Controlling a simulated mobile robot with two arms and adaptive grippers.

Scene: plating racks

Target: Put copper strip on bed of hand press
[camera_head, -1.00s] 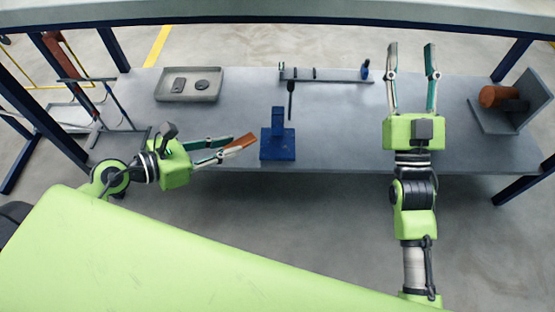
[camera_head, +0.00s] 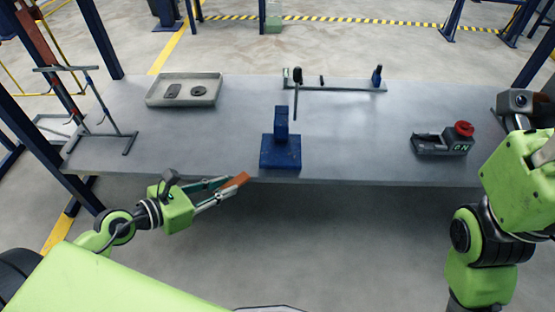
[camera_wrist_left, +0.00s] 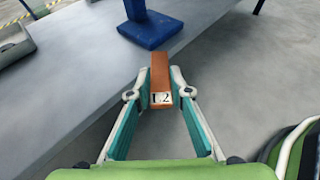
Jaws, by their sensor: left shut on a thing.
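The copper strip (camera_head: 239,180) is an orange-brown bar with a small white label on its near end; it also shows in the left wrist view (camera_wrist_left: 160,72). My left gripper (camera_head: 222,188) is shut on the near end of the strip, which points away from the palm. The strip is at the table's front edge, left of the blue hand press (camera_head: 281,122) and apart from it. The press base also shows in the left wrist view (camera_wrist_left: 150,30), beyond the strip's far end. My right arm is at the right edge of the head view; its fingertips do not show.
A grey tray (camera_head: 184,102) with two dark pieces is at the table's back left. A rail (camera_head: 335,89) with small posts is at the back middle. A dark box with a red knob (camera_head: 464,129) is at the right. The table (camera_head: 350,140) is bare between press and box.

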